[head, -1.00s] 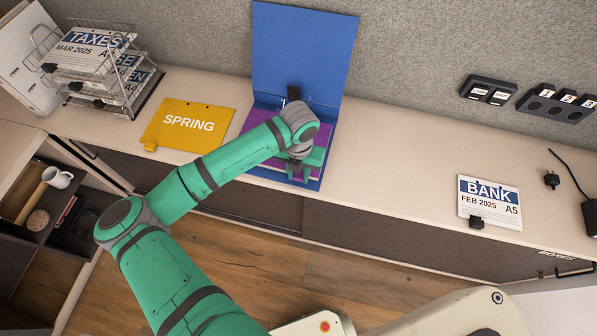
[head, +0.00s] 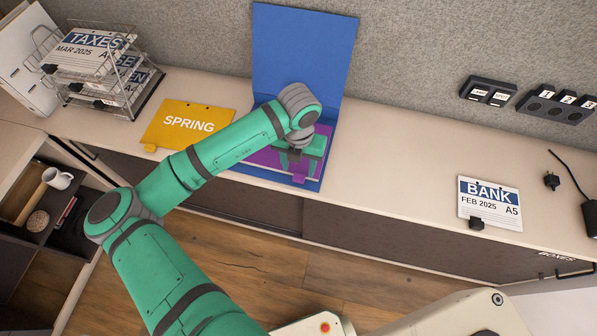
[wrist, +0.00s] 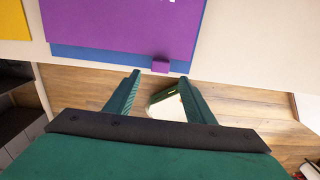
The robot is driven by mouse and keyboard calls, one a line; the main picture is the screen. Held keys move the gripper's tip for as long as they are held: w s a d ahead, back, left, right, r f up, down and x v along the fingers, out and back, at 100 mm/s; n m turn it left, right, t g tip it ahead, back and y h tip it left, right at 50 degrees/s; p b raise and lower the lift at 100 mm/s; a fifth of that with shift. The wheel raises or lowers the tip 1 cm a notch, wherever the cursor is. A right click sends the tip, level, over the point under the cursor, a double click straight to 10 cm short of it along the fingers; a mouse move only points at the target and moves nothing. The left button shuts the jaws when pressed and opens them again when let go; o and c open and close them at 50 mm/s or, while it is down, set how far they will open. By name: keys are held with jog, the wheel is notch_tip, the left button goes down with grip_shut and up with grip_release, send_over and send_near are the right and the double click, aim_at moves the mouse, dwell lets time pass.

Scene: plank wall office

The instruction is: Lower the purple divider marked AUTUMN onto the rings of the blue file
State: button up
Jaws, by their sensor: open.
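The blue file (head: 303,50) lies open on the counter, its cover standing up at the back. The purple divider (head: 262,158) lies flat over the file's base, and its small tab (head: 299,179) points to the front. In the wrist view the purple divider (wrist: 125,25) fills the top, with its tab (wrist: 160,66) at the near edge. My gripper (wrist: 158,78) is open and empty, its fingertips apart on either side of the tab, short of it in the picture. The arm hides the rings and the AUTUMN marking, so I cannot tell whether the rings pass through the divider's holes.
A yellow SPRING divider (head: 188,124) lies left of the file. A wire tray rack (head: 112,75) with papers stands at the far left. A BANK sheet (head: 489,203) lies to the right. The counter between file and BANK sheet is clear.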

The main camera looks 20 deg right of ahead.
notch_tip(320, 180, up, 5)
dwell(0.3)
dwell(0.4)
